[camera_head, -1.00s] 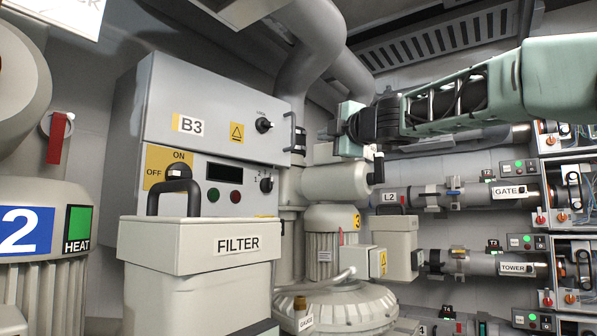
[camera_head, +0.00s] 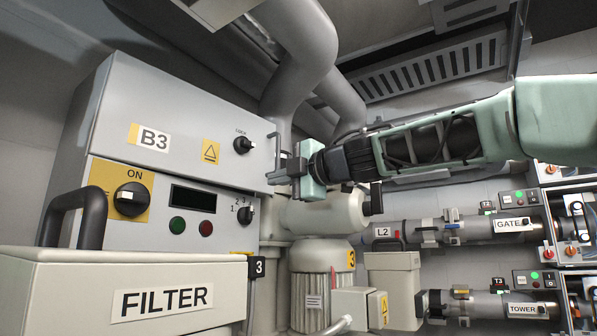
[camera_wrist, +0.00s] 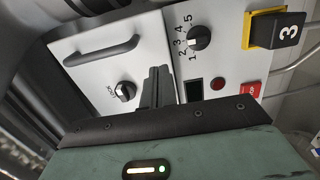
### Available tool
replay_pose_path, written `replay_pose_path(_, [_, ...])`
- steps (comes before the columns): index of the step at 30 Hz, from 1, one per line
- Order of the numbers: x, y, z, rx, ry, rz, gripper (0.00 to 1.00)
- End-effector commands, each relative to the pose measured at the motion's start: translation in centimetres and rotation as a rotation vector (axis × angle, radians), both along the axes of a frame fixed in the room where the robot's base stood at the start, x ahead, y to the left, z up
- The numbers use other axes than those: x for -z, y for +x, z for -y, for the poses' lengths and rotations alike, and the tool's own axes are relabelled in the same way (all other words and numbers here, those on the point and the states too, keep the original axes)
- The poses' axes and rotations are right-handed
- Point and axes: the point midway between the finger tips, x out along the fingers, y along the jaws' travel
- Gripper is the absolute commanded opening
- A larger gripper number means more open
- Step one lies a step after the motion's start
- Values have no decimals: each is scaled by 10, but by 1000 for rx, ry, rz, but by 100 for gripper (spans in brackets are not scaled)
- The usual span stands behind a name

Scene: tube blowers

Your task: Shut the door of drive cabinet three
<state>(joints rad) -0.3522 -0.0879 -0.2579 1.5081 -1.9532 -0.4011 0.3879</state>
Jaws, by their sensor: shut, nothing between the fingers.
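Cabinet B3 (camera_head: 198,264) is a grey box at the left of the head view. Its upper front is the door (camera_head: 190,100), with a B3 label, a lock knob (camera_head: 243,145) and a bar handle (camera_head: 277,150) at its right edge. The door's lower edge stands over the control panel; I cannot tell how far it is ajar. My gripper (camera_head: 279,173) is shut and empty, beside the handle's lower end in the head view. In the wrist view, my shut fingers (camera_wrist: 157,82) lie across the seam between door (camera_wrist: 85,70) and panel; contact is unclear.
A filter box (camera_head: 215,285) with a black handle stands in front of the cabinet at lower left. A grey pipe (camera_head: 300,60) and a motor marked 3 (camera_head: 318,282) are just right of the cabinet. Valve lines and open wiring boxes (camera_head: 570,220) fill the right side.

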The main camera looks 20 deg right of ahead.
Motion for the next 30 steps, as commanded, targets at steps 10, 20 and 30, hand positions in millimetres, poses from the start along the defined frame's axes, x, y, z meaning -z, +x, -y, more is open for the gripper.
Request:
replay_pose_path(10, [0,37,-19,0,-1,0,0])
replay_pose_path(20, [0,40,-20,0,0,1,0])
replay_pose_path(30, [-3,71,-32,-74,0,-3,0])
